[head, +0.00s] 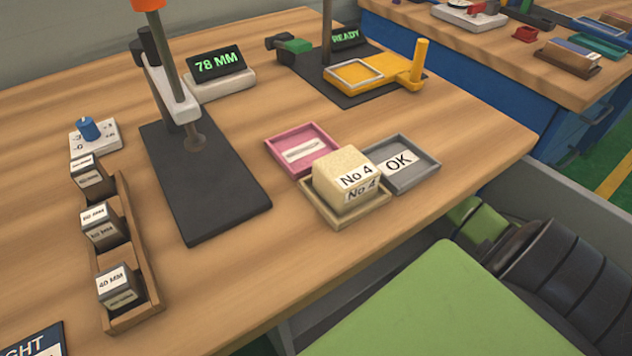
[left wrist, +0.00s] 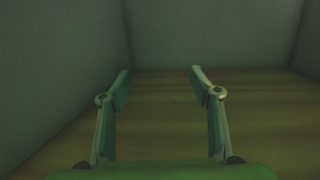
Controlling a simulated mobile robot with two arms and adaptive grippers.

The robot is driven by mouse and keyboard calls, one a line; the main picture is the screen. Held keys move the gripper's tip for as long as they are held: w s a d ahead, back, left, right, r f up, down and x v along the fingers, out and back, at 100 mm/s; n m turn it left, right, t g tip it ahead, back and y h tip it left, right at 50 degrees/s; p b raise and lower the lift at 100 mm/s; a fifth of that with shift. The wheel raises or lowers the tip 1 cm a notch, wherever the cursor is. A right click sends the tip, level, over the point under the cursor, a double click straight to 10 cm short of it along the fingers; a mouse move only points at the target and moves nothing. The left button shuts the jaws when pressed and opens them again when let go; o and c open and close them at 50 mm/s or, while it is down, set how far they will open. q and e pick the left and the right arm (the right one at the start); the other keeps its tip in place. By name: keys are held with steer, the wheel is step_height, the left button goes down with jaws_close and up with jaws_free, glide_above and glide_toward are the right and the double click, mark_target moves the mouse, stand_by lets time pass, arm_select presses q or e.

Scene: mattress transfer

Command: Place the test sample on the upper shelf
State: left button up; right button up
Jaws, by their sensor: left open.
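The test sample is most likely the pale foam-like block (head: 342,172) labelled "No 4". It sits in a small beige tray (head: 320,213) near the right front edge of the wooden bench (head: 450,160). My left gripper (left wrist: 160,80) is open and empty in the left wrist view, its two fingers apart over a dim, brownish surface between grey walls. It is not near the block in that view. I cannot make out my right gripper in either view. No upper shelf shows.
A pink tray (head: 280,145) and a grey "OK" tray (head: 430,163) flank the block. A press stand (head: 225,205) with a "78 MM" display (head: 216,62) is left of it. A wooden rack (head: 125,314) of labelled blocks stands further left. A yellow fixture (head: 405,76) stands behind.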

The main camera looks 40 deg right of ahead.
step_height(320, 180, down, 2)
steer(key=shift+f+b, duration=0.25)
steer(key=shift+b, duration=0.15)
arm_select(q)
steer(key=shift+w+d+r+t+h, duration=0.15)
steer(key=shift+r+t, duration=0.35)
steer(key=shift+r, duration=0.45)
steer(key=shift+w+d+r+t+h, duration=0.1)
steer(key=shift+d+r+t+h, duration=0.1)
steer(key=shift+r+t, duration=0.55)
steer(key=shift+w+d+r+t+h, duration=0.15)
steer(key=shift+r+t, duration=0.1)
steer(key=shift+r, duration=0.9)
arm_select(e)
steer(key=shift+f, duration=0.1)
steer(key=shift+f, duration=0.1)
steer(key=o, duration=1.1)
arm_select(q)
steer(key=shift+s+r, duration=0.1)
steer(key=shift+r, duration=0.15)
